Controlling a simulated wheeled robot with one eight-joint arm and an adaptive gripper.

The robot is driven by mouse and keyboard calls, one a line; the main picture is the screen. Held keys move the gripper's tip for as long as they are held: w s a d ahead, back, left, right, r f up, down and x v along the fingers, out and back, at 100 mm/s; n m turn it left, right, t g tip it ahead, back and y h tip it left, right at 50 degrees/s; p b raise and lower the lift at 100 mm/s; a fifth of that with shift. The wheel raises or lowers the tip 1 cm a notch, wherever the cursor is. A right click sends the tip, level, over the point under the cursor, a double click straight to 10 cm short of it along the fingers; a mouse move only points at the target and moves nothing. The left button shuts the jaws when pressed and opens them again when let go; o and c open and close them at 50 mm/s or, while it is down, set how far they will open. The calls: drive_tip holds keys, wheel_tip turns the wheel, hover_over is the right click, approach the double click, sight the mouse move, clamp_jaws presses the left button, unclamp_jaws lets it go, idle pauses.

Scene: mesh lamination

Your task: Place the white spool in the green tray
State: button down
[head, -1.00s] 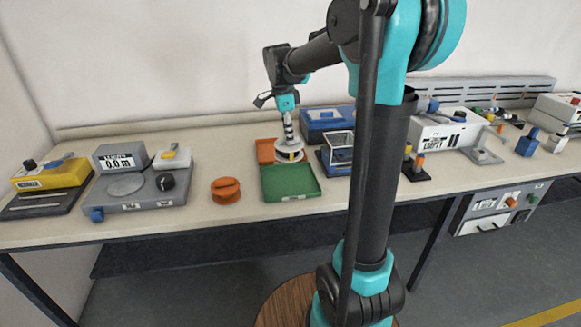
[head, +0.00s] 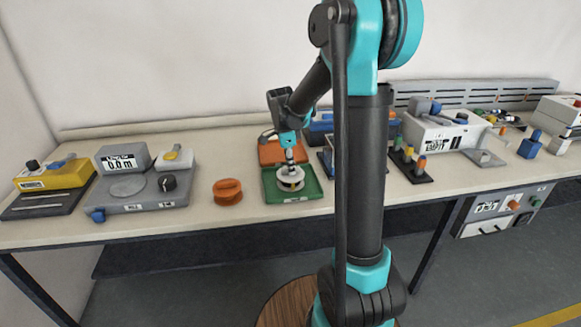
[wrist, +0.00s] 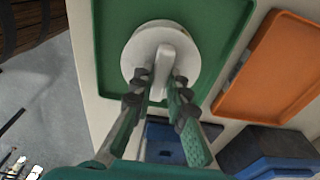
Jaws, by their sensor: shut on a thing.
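The white spool (head: 290,182) is over the middle of the green tray (head: 314,194) in the head view. In the wrist view, the spool (wrist: 138,48) shows as a pale disc with a raised grip bar, against the floor of the green tray (wrist: 228,22). My gripper (wrist: 160,88) is shut on that bar, one finger on each side. It also shows from above the tray in the head view (head: 290,166). I cannot tell whether the spool touches the tray floor or hangs just above it.
An orange tray (head: 270,152) lies behind the green one. An orange spool (head: 228,191) stands to its left on the table. A grey length-meter device (head: 140,185) is further left. A blue box (head: 320,127) is close behind on the right.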

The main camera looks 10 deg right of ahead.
sight(287, 169)
drive_tip(key=shift+f, duration=0.1)
drive_tip(key=c, duration=1.5)
unclamp_jaws()
wheel_tip(287, 169, up, 12)
drive_tip(key=a, duration=0.1)
drive_tip(key=s+d+f+n+t, duration=0.2)
drive_tip(key=s+f+n, duration=0.6)
drive_tip(key=s, duration=0.3)
drive_tip(key=s+d+f+n+t+y, duration=0.1)
drive_tip(key=s+d+f+n+t, duration=0.1)
drive_tip(key=s+f+n, duration=0.7)
drive_tip(key=s+d+n, duration=0.1)
drive_tip(key=s, duration=0.2)
drive_tip(key=shift+s+f, duration=0.15)
drive_tip(key=shift+s, duration=0.05)
